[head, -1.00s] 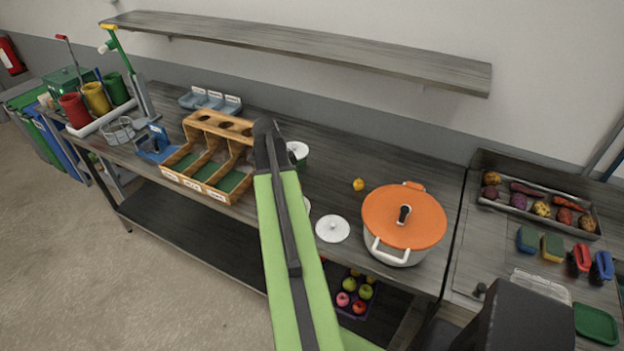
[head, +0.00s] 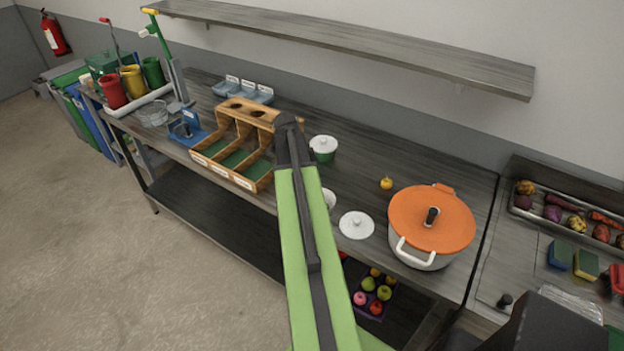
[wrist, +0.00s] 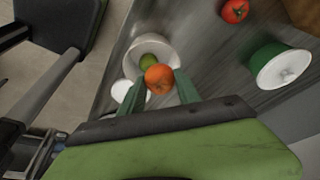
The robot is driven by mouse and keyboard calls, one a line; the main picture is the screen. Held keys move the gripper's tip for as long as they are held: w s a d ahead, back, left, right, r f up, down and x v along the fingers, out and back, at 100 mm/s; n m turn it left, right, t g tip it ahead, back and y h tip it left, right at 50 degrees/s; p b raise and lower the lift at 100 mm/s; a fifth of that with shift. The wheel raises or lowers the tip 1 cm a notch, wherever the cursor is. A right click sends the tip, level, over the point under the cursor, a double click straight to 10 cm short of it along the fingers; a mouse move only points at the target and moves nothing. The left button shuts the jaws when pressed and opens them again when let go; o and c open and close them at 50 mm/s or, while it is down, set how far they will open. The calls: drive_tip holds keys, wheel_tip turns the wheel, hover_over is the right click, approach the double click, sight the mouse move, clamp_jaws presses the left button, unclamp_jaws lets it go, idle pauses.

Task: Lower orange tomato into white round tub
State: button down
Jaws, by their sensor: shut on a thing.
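In the wrist view, my gripper (wrist: 160,88) is shut on the orange tomato (wrist: 159,77), which sits between the fingertips. The white round tub (wrist: 172,47) is just beyond the tomato. Its rim is partly hidden by the tomato, and a green round thing (wrist: 150,60) shows in it. I cannot tell how high the tomato is over the tub. In the head view, my arm hides the gripper's fingers and the tomato, and only an edge of the tub (head: 330,198) shows beside the arm.
A white lid (head: 356,224) lies by the tub, left of the orange-lidded pot (head: 440,215). A green tub with white lid (head: 323,150) stands behind. A red tomato (wrist: 235,11) lies near the wooden organizer (head: 228,150). A yellow fruit (head: 386,183) lies behind the lid.

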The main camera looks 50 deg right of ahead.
drive_tip(key=shift+f, duration=0.1)
drive_tip(key=shift+f+b, duration=2.75)
drive_tip(key=shift+b, duration=0.1)
drive_tip(key=shift+s, duration=0.1)
drive_tip(key=c, duration=0.8)
unclamp_jaws()
drive_tip(key=shift+r, duration=0.2)
